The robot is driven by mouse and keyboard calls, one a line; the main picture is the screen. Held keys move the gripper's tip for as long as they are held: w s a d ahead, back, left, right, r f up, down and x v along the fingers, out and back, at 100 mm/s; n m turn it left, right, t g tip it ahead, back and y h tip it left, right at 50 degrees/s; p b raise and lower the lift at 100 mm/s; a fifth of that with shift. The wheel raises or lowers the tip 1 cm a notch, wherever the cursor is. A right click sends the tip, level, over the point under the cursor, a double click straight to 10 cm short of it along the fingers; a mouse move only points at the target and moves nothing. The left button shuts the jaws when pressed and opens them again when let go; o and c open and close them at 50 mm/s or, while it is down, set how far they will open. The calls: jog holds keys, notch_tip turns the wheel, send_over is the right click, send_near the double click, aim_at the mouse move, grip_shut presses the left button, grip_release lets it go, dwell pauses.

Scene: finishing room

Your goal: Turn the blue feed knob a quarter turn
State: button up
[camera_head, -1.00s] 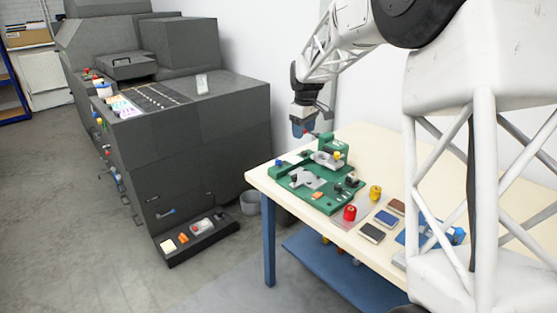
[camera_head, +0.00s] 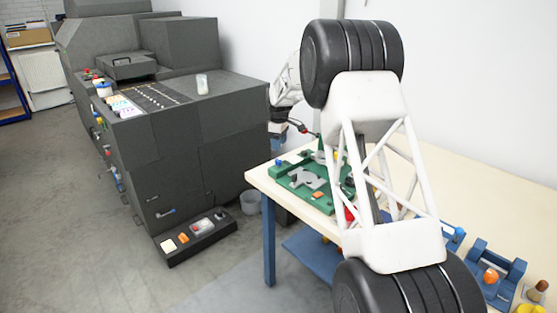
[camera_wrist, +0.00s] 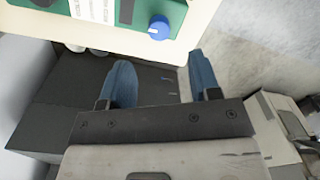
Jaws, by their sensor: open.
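The blue knob (camera_wrist: 158,27) sits at the corner of the green machine (camera_wrist: 178,10) in the wrist view, with a pale mark on its rim. In the head view it is a small blue dot (camera_head: 279,162) on the near left corner of the green machine (camera_head: 302,183). My gripper (camera_wrist: 162,76) is open and empty. Its two blue fingers are apart and point toward the table edge, with the knob ahead of them and not between them. In the head view my gripper (camera_head: 278,134) is partly hidden, around the table's left end.
The cream table (camera_head: 470,205) has its edge close to the knob. A large dark grey machine (camera_head: 165,140) stands left of the table. A blue fixture (camera_head: 492,270) stands at the table's right. My arm hides the middle of the table.

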aim_at(278, 160)
jog(key=shift+w+a+f, duration=0.1)
jog(key=shift+w, duration=0.05)
jog(key=shift+f, duration=0.1)
jog(key=shift+f, duration=3.85)
jog(key=c, duration=0.9)
